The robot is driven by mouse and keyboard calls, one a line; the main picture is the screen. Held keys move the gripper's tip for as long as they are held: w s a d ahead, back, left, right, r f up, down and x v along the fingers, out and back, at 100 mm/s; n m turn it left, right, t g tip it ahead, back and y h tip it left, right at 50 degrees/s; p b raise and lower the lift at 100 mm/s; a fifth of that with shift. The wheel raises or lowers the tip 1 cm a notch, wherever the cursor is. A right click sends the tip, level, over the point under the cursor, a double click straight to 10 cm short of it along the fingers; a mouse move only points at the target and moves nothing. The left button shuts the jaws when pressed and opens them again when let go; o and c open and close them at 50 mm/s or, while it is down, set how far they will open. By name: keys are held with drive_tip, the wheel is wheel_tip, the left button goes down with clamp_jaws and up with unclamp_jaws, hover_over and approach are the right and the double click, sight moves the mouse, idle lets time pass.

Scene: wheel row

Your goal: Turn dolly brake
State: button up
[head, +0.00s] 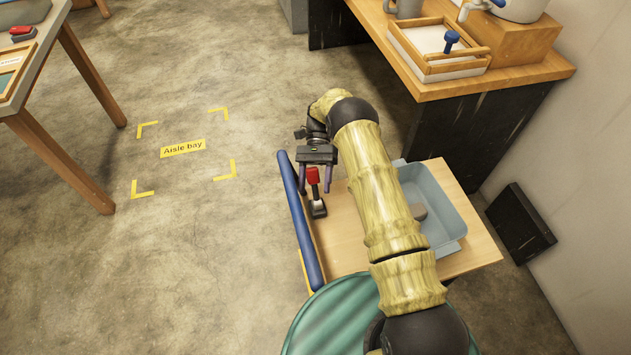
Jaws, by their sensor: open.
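The dolly (342,255) has a light wooden top and a blue push bar (300,222) along its left edge. The brake is a red-topped lever (312,177) on a small dark base (318,208) near that bar. The lever stands roughly upright. My gripper (313,190) is above the dolly top, open, with a finger on each side of the red lever in the picture. I cannot tell whether either finger touches it. My arm covers part of the dolly's middle.
A grey-blue bin (440,212) sits on the dolly's right part. A wooden counter (500,88) with a tray (437,67) stands behind it. A table (50,60) is at the left. The floor's marked aisle bay (183,148) is clear.

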wheel_tip(320, 180, up, 10)
drive_tip(key=shift+p, duration=0.8)
